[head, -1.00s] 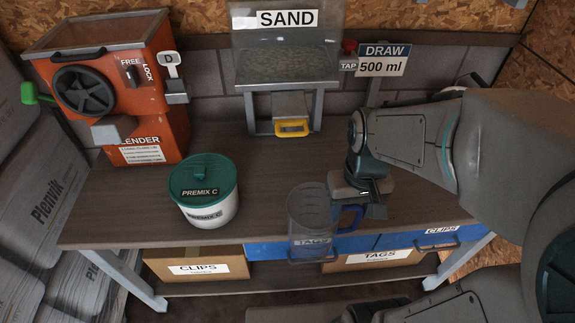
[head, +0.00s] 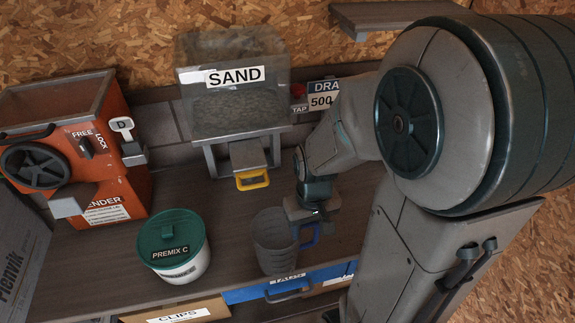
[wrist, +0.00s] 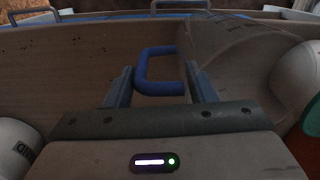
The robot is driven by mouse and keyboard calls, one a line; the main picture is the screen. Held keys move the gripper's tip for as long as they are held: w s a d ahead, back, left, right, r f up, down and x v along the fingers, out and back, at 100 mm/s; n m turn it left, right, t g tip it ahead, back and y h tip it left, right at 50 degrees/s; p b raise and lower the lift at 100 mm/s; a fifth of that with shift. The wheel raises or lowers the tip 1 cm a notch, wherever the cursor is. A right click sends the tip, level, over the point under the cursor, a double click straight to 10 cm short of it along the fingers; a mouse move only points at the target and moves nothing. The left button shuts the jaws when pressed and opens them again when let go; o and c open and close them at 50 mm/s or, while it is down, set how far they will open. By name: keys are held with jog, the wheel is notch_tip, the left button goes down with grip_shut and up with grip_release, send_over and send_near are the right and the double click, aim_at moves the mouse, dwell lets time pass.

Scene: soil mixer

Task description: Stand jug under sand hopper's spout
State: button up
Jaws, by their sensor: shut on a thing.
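The clear jug (head: 272,243) is upright near the front edge of the bench in the head view, in front of the sand hopper (head: 235,100). I cannot tell whether its base touches the bench. My gripper (head: 309,222) is shut on the jug's blue handle (head: 311,237), on the jug's right side. In the wrist view the handle (wrist: 158,72) is between my fingers and the clear jug body (wrist: 232,62) lies to the right. The hopper's spout area, with a yellow pull (head: 252,180), is behind and slightly left of the jug.
A white tub with a green lid (head: 172,245), labelled PREMIX C, stands left of the jug. The orange blender (head: 105,185) is at far left. A DRAW sign (head: 322,95) is right of the hopper. Bench top (head: 215,205) between jug and hopper is clear.

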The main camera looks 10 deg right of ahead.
jog(key=w+f, duration=0.1)
jog(key=w, duration=1.1)
jog(key=shift+w+f+p, duration=0.15)
jog(key=shift+f+p, duration=0.15)
jog(key=shift+p, duration=0.1)
jog(key=shift+f, duration=0.15)
jog(key=o, duration=1.3)
